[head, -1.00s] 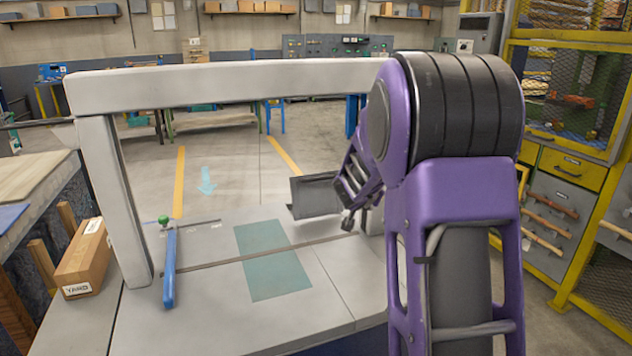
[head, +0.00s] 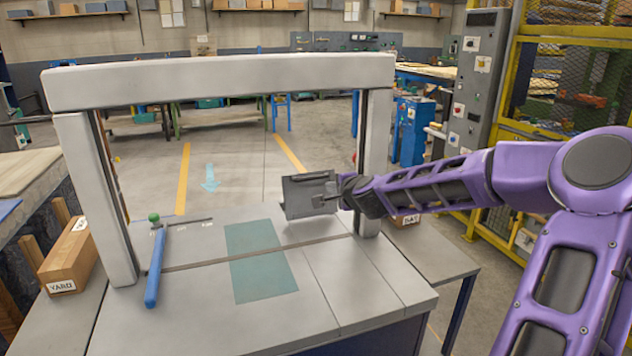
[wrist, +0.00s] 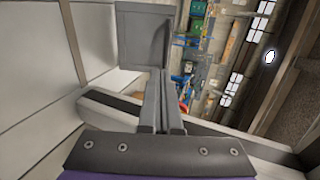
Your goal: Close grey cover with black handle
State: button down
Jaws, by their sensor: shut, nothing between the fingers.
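The grey cover (head: 298,199) stands raised and tilted at the back edge of the grey machine table, just left of the frame's right post. A dark strip (head: 309,178) runs along its top edge; it may be the black handle, but I cannot tell for sure. My gripper (head: 325,199) reaches in from the right, empty and shut, with its fingers in front of the cover's right part. In the wrist view the shut fingers (wrist: 158,82) overlap the lower edge of the grey panel (wrist: 143,38). Whether they touch it is not clear.
A grey arch spans the table, its top beam (head: 220,80) above and its right post (head: 374,150) beside my arm. A cardboard box (head: 70,258) lies farther left. The table's middle, around the teal patch (head: 262,262), is clear.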

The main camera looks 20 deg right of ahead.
jog(key=r+x, duration=0.1)
jog(key=x, duration=1.2)
jog(key=shift+w, duration=0.3)
jog(key=shift+r+p, duration=0.1)
jog(key=shift+p, duration=0.3)
